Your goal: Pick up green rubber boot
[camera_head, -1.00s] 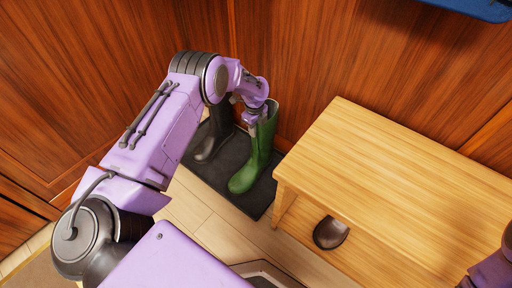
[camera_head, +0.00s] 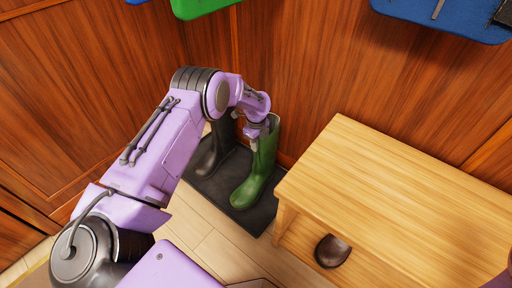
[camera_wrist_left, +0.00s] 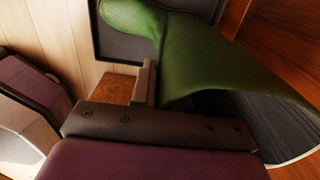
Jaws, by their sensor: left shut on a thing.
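The green rubber boot (camera_head: 257,171) stands upright on a dark mat (camera_head: 262,213) in the head view, beside a black boot (camera_head: 213,150). My left gripper (camera_head: 258,133) is at the top of the green boot's shaft and is shut on its rim. In the left wrist view the green boot (camera_wrist_left: 205,55) fills the upper right, its ribbed dark lining showing at the opening. One finger (camera_wrist_left: 146,84) shows against the shaft; the other is hidden. Only a bit of my right arm shows at the right edge of the head view, without its gripper.
A wooden bench (camera_head: 400,190) stands to the right of the mat, with a brown shoe (camera_head: 332,251) under it. Wood-panelled walls (camera_head: 330,60) rise close behind the boots. Bare floor (camera_head: 205,240) lies in front of the mat.

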